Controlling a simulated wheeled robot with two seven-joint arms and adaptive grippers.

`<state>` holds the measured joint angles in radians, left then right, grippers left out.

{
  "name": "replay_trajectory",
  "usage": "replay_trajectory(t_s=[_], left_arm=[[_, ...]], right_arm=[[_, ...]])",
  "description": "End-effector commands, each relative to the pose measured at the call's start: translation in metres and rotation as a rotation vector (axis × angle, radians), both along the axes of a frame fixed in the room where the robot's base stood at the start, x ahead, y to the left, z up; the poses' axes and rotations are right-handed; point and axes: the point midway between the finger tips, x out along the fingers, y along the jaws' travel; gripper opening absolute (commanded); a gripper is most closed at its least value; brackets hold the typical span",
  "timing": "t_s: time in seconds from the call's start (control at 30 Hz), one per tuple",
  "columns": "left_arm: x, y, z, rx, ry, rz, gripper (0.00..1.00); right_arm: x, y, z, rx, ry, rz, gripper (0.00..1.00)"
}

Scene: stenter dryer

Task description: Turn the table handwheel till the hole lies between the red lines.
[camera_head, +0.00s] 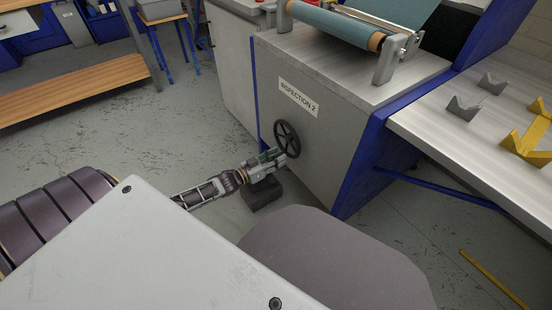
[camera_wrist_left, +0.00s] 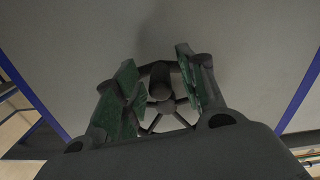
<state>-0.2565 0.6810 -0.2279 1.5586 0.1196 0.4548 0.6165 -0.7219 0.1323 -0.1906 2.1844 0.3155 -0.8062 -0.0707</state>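The black spoked handwheel (camera_head: 287,138) is on the side of the grey inspection table (camera_head: 310,135), below the "INSPECTION 2" label. My left gripper (camera_head: 284,158) is at the wheel's lower left rim. In the left wrist view the handwheel (camera_wrist_left: 165,106) is straight ahead, with its dark round grip knob (camera_wrist_left: 160,80) between the two green-padded fingers of my left gripper (camera_wrist_left: 160,77). The fingers are apart, with gaps on both sides of the knob. The hole and the red lines cannot be made out. My right gripper is out of view.
A roll of teal fabric (camera_head: 335,23) lies on top of the table. A dark block (camera_head: 262,194) is on the floor below my left gripper. A steel bench (camera_head: 460,135) with grey and yellow V-shaped holders stands at the right.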

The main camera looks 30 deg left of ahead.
Motion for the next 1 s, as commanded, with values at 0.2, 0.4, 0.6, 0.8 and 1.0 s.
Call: replay_trajectory(t_s=[0.2, 0.4, 0.6, 0.8, 1.0], left_arm=[[-0.0001, 0.0000, 0.0000, 0.000, 0.000, 0.000, 0.11], [-0.0001, 0.0002, 0.0000, 0.000, 0.000, 0.000, 0.00], [-0.0001, 0.0003, 0.0000, 0.002, -0.001, 0.000, 0.00], [0.0003, 0.0012, 0.0003, 0.021, -0.007, 0.001, 0.00], [0.0014, 0.0034, 0.0019, 0.079, -0.032, 0.001, 0.00]], right_arm=[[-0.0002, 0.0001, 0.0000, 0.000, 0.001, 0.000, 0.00], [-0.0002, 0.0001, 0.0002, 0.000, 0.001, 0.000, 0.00], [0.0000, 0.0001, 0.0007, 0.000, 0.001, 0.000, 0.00], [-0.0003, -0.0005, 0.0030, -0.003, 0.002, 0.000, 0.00], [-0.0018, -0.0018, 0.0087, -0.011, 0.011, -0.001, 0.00]])
